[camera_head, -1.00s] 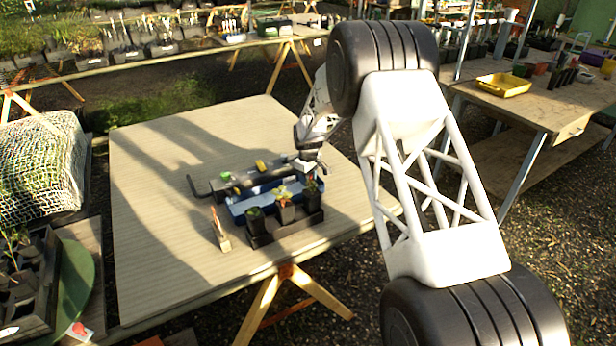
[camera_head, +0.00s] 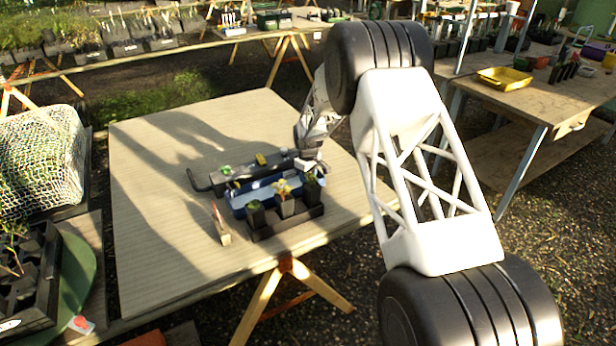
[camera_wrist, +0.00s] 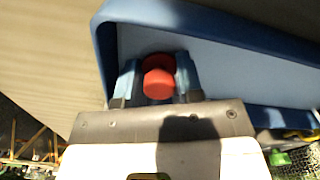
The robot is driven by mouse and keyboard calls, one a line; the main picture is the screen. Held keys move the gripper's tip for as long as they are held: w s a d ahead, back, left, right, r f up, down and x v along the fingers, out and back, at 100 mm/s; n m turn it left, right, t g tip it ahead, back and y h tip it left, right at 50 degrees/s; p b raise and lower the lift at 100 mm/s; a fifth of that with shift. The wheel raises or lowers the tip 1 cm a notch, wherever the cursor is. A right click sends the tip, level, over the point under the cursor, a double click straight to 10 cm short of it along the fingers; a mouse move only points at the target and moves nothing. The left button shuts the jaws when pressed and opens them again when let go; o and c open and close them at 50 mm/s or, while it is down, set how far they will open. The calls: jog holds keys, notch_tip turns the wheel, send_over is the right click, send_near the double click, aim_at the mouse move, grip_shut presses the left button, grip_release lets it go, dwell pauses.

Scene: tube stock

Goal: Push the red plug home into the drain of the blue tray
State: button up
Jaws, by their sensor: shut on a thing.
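The blue tray (camera_head: 236,203) lies on the table, behind a row of small potted plants. In the wrist view its raised blue rim (camera_wrist: 205,17) and paler floor (camera_wrist: 235,70) fill much of the picture. My gripper (camera_head: 312,164) is at the tray's right end. In the wrist view my gripper (camera_wrist: 158,80) is shut on the red plug (camera_wrist: 158,84), with a blue-grey finger on each side of it. The plug shows as a round knob with a wider red part behind it. The drain is hidden, so I cannot tell how the plug sits in it.
A black holder (camera_head: 262,233) with potted seedlings stands close in front of the tray. A dark bar-like fixture (camera_head: 222,178) lies behind it. A small upright wooden piece (camera_head: 221,226) stands to the left. The table's left part (camera_head: 150,200) is clear.

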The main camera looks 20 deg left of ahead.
jog(key=shift+s+f, duration=0.1)
jog(key=shift+f, duration=0.2)
jog(key=o, duration=1)
jog(key=shift+f, duration=0.1)
jog(key=shift+c, duration=0.2)
jog(key=shift+o, duration=0.4)
jog(key=shift+s+f, duration=0.1)
jog(key=shift+s, duration=0.05)
jog(key=shift+o, duration=0.2)
jog(key=shift+w+r, duration=0.15)
jog(key=shift+r, duration=2.05)
jog(key=shift+w+r, duration=0.15)
jog(key=shift+r, duration=2.05)
